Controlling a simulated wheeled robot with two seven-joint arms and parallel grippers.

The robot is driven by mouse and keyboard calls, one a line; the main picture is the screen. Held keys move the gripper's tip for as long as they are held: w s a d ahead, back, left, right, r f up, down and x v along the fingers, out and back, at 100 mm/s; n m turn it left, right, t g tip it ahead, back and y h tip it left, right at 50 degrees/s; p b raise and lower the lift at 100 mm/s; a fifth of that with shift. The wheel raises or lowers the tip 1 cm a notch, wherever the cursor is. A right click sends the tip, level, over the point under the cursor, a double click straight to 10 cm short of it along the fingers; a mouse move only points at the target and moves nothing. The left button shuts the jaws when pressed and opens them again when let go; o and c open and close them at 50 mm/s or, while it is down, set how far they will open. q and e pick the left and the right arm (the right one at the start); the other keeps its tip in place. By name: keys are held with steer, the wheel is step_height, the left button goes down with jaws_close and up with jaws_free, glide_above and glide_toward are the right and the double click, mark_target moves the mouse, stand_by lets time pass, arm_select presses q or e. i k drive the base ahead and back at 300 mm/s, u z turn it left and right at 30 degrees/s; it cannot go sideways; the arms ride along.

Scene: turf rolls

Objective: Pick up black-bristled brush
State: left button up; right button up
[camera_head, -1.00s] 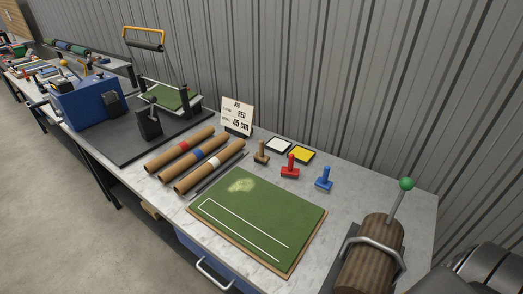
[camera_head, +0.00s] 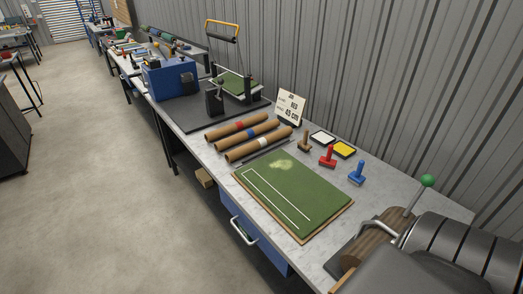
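I cannot make out a black-bristled brush in this view. A thin dark strip (camera_head: 263,154) lies on the bench between the brown rolls and the green turf mat, too small to identify. Small items farther along the bench are also too small to tell apart. Part of my arm covers the bottom right corner, but neither gripper shows.
The turf mat (camera_head: 294,226) lies near the bench's front edge. Brown rolls (camera_head: 247,136), a sign (camera_head: 290,107), red (camera_head: 327,156) and blue (camera_head: 357,173) stamps stand around it. A wooden roller (camera_head: 366,250) is at right.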

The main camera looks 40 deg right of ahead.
mark_target(303, 145)
steer(key=u, duration=0.3)
steer(key=i, duration=0.9)
steer(key=z, duration=0.6)
